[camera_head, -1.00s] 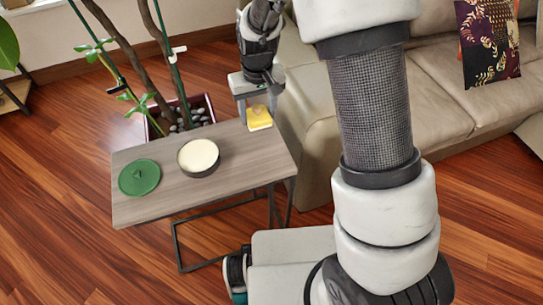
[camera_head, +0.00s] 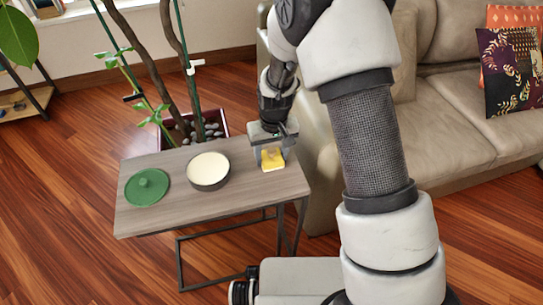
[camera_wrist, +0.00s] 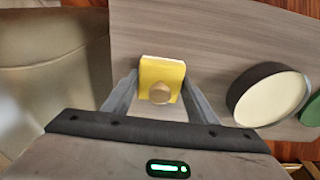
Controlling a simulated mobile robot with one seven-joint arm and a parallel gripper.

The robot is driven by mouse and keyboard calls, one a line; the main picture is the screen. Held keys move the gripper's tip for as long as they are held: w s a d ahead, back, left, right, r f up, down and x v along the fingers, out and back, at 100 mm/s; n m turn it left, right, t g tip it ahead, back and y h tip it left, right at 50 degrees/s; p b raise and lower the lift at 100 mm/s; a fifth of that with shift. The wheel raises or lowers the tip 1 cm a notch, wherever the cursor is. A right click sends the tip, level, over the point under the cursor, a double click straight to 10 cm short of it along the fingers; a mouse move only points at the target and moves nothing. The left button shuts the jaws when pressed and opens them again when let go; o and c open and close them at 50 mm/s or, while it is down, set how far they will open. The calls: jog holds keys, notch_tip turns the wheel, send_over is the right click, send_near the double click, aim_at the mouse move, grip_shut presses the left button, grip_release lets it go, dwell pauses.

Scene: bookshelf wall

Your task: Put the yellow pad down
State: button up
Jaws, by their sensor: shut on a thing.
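The yellow pad (camera_head: 272,159) is between the fingers of my gripper (camera_head: 271,160), at the right end of the small wooden side table (camera_head: 235,195). In the wrist view the yellow pad (camera_wrist: 162,70) is a small block with a pale edge and a round tan spot on its near face. My gripper (camera_wrist: 160,92) is shut on it there, with a finger on each side. The pad is low, at or very near the tabletop; I cannot tell whether it touches.
A dark round pot with a cream inside (camera_head: 208,170) stands left of the pad on the table. A green lid (camera_head: 147,187) lies further left. A beige sofa (camera_head: 440,110) is close on the right. A potted plant (camera_head: 205,128) stands behind the table.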

jog(key=shift+f, duration=0.15)
jog(key=o, duration=1.1)
